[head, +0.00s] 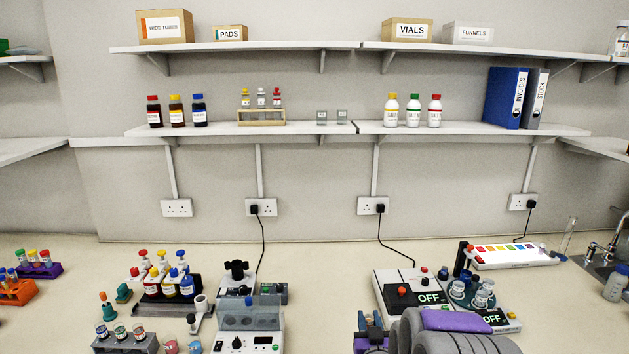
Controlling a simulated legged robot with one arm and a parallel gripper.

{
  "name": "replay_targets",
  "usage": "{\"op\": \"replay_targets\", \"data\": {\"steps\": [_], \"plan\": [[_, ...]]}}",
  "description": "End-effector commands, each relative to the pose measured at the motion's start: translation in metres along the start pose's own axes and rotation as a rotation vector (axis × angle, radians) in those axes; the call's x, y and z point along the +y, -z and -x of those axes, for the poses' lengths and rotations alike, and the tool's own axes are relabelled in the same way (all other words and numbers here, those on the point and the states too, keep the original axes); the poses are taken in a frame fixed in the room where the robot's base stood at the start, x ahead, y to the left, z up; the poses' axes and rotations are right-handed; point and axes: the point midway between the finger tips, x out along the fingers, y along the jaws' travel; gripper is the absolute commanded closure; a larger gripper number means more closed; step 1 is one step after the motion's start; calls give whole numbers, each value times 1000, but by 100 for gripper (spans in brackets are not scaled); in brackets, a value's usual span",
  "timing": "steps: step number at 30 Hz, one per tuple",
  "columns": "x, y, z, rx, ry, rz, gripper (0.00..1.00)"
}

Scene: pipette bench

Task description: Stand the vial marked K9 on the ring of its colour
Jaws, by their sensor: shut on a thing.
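My grey and purple arm (455,340) rises from the bottom edge, right of centre. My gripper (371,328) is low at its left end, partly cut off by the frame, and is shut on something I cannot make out. No K9 mark can be read in this view. Small capped vials with white labels stand in a grey rack (125,345) at the bottom left, their marks too small to read. More small vials sit in a round teal holder (458,293) right of centre. A white strip (513,260) with a row of coloured patches lies behind it; I cannot make out rings.
A device reading OFF (400,280) stands just behind my gripper, and a second OFF display (493,319) is to the right. A grey-lidded machine (248,318) and a stand of coloured bottles (165,308) are left. The bench is clear between the machine and the OFF device.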

Motion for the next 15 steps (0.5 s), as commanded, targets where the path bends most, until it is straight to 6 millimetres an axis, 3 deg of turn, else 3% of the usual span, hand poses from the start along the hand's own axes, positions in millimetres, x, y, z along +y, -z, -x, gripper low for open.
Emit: {"op": "replay_targets", "data": {"steps": [9,15], "plan": [[2,0,0,1,2,1,100],[24,-10,-4,-4,20,7,100]]}}
